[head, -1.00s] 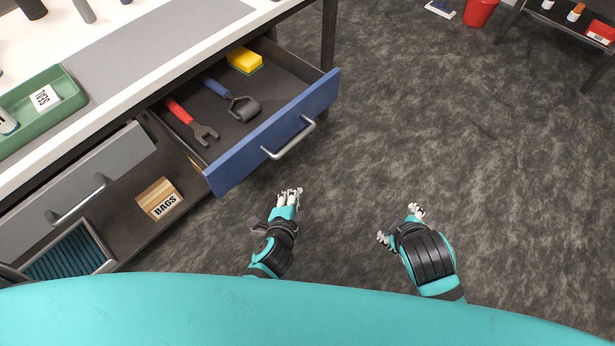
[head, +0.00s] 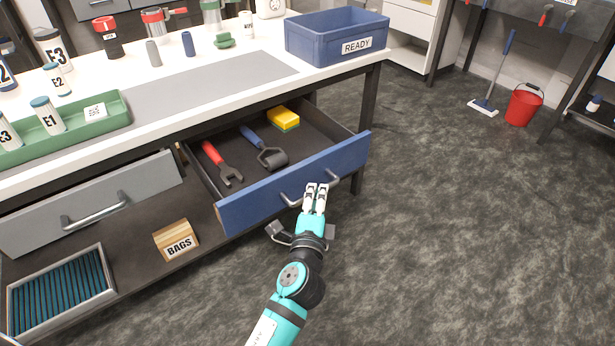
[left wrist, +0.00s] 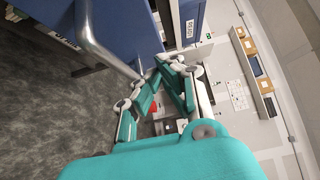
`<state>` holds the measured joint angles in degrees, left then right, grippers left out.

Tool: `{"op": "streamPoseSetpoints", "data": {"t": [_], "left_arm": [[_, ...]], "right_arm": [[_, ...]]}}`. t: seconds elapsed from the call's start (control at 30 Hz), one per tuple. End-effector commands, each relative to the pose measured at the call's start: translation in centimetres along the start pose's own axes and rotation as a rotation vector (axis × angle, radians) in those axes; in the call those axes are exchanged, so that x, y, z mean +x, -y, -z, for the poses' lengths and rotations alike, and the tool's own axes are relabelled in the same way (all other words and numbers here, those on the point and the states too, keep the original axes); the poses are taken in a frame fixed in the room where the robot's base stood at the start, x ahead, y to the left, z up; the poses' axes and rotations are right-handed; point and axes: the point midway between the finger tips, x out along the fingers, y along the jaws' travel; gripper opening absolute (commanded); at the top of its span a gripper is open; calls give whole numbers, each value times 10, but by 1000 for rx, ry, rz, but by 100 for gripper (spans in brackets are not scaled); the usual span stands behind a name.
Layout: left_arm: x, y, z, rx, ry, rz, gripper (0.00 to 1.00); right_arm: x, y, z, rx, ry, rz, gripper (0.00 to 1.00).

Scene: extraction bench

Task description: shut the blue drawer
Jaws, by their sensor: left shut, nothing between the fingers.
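The blue drawer (head: 250,201) stands pulled out from under the bench, with a silver bar handle (head: 291,199) on its front. Inside lie a red-handled wrench (head: 220,163), a blue-handled roller (head: 262,146) and a yellow and green sponge (head: 283,119). My left gripper (head: 316,190) is shut and empty at the drawer front, over the middle of the handle in the head view. In the left wrist view the fingers (left wrist: 165,75) are close to the handle bar (left wrist: 98,45); I cannot tell whether they touch. My right gripper is out of view.
A blue READY bin (head: 335,40) stands on the bench top. The floor in front is clear; a red bucket (head: 522,105) is farther off.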

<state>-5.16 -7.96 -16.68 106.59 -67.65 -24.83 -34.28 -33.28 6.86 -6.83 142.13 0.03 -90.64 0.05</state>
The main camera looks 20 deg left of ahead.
Motion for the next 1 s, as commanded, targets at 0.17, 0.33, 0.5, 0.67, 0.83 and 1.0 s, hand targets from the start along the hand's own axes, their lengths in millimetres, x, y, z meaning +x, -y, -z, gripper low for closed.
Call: {"op": "streamPoseSetpoints", "data": {"t": [0.17, 0.33, 0.5, 0.67, 0.83, 1.0], "left_arm": [[29, 2, -12, 3, 1, 0, 0], [42, 0, -24, 1, 0, 0, 0], [45, -1, -29, 0, 0, -1, 0], [45, -1, -29, 0, 0, -1, 0], [46, -1, -29, 0, 0, -1, 0], [53, 0, -36, 1, 1, 0, 0]], "right_arm": [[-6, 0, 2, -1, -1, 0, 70], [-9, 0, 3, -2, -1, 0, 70], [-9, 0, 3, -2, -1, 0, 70], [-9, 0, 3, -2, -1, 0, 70], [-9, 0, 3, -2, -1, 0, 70], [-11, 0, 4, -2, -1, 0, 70]]}}
